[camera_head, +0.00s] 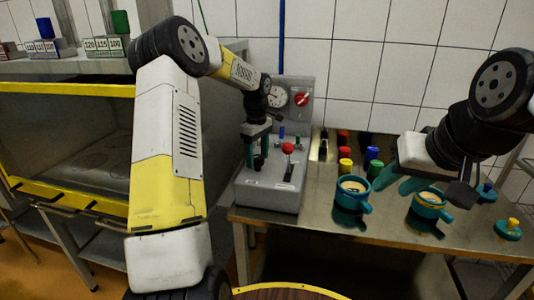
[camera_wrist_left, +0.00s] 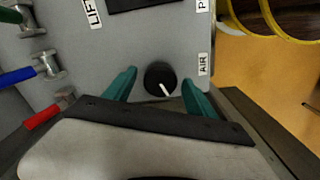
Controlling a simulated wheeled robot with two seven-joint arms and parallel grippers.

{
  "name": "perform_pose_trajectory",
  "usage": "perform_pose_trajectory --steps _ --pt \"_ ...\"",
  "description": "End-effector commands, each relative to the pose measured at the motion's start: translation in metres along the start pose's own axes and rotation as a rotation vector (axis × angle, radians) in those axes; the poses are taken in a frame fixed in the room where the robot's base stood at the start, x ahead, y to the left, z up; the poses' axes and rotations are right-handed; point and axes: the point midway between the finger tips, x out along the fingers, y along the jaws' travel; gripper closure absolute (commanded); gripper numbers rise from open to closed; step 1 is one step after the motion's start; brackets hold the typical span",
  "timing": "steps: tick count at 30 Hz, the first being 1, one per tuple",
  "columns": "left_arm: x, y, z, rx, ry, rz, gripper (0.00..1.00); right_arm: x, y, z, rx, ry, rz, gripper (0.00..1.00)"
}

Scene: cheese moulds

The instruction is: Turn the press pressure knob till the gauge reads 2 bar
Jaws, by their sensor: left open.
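The grey press console (camera_head: 268,196) stands at the left end of the steel table. Its round white gauge (camera_head: 278,96) is on the upright panel, too small to read. A red knob (camera_head: 302,99) sits right of the gauge. My left gripper (camera_head: 257,158) is open over the console top. In the left wrist view, its teal fingers (camera_wrist_left: 160,90) stand on either side of a black knob (camera_wrist_left: 160,78) with a white pointer mark, beside the label AIR. Gaps show between fingers and knob. My right gripper (camera_head: 400,182) appears open, near a teal cup (camera_head: 428,203).
A red-topped lever (camera_head: 288,149) rises from the console close to my left gripper. Another teal cup (camera_head: 352,190), several coloured pegs (camera_head: 345,165) and a teal lid with a yellow handle (camera_head: 508,230) stand on the table (camera_head: 310,226). A yellow-framed cabinet (camera_head: 65,88) is at left.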

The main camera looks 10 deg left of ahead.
Motion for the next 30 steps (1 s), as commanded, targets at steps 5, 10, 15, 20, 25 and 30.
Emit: perform_pose_trajectory --steps 5,10,15,20,25,30 --pt "0.0023 0.0002 0.0002 0.000 0.001 0.001 0.36 0.0000 0.0000 0.0000 0.000 0.000 0.000 0.64" --pt "0.0022 0.0002 0.0003 0.001 0.000 0.001 0.47 0.0000 0.0000 0.0000 0.000 0.000 0.000 0.64" --pt "0.0021 0.0002 0.0003 0.001 0.000 0.001 0.81 0.0000 0.0000 0.0000 0.000 0.000 0.000 0.64" --pt "0.0019 0.0003 0.0004 0.002 0.000 0.001 0.97 0.0001 0.0000 0.0000 0.000 0.000 0.000 0.64" --pt "0.0018 0.0005 0.0007 0.022 0.000 0.002 0.97 0.0001 0.0000 0.0000 0.000 0.000 0.000 0.64" --pt "0.0017 0.0008 0.0008 0.090 0.002 0.002 0.97 0.0001 0.0000 0.0000 0.000 0.000 0.000 0.64"
